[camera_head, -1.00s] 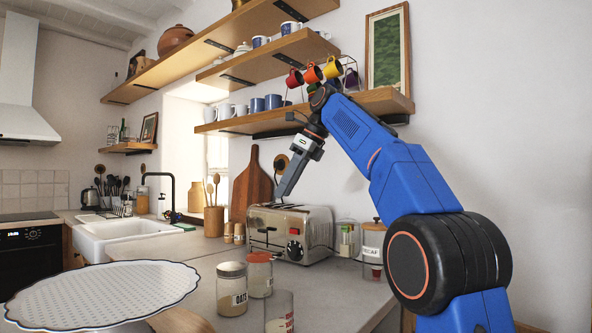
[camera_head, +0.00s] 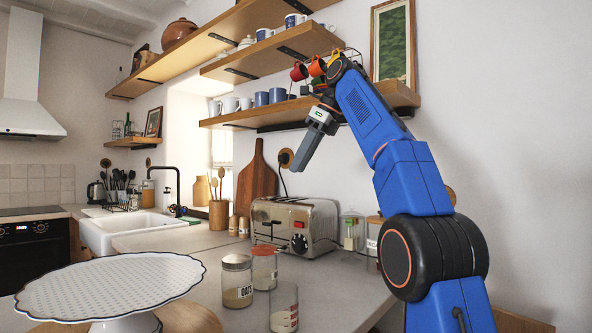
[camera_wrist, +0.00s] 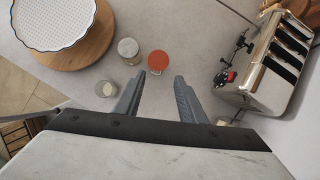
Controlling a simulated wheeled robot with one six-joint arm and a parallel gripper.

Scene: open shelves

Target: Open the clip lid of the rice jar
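Three jars stand on the counter; none shows a label I can read clearly as rice. A glass jar marked OATS (camera_head: 237,284) has a grey lid; it also shows in the wrist view (camera_wrist: 128,48). Behind it is a jar with an orange-red lid (camera_head: 265,268), seen from above in the wrist view (camera_wrist: 158,61). In front is a clear glass jar (camera_head: 284,308) with red lettering, partly cut off, also in the wrist view (camera_wrist: 106,88). I cannot make out a clip. My gripper (camera_head: 299,167) is open and empty, high above the counter; its fingers show in the wrist view (camera_wrist: 158,79).
A chrome toaster (camera_head: 294,225) stands behind the jars, against the wall. A white cake stand (camera_head: 110,285) is at the front left on a wooden board. Shelves with mugs (camera_head: 270,115) hang above. Glass jars stand right of the toaster, partly behind my arm.

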